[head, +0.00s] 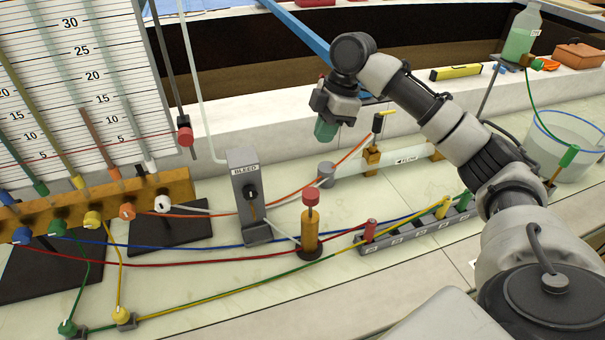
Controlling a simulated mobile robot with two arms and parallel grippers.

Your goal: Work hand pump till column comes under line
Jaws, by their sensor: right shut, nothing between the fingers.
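The hand pump, a brass cylinder (310,238) with a red knob (311,197) on top, stands upright on the pale bench near the middle. The manometer board (75,70) is at the upper left, with numbered scales, several coloured tubes and a red line (60,158) across its lower part. The liquid levels in the tubes are hard to read. My right gripper (326,130), with green at its tip, is shut and empty. It hangs above and behind the pump, apart from it. My left gripper is out of view.
A grey block marked BLEED (247,195) stands left of the pump. A grey port rail (415,232) lies to its right. Coloured hoses cross the bench around the pump. A water bucket (565,145) and green bottle (522,35) are at the right.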

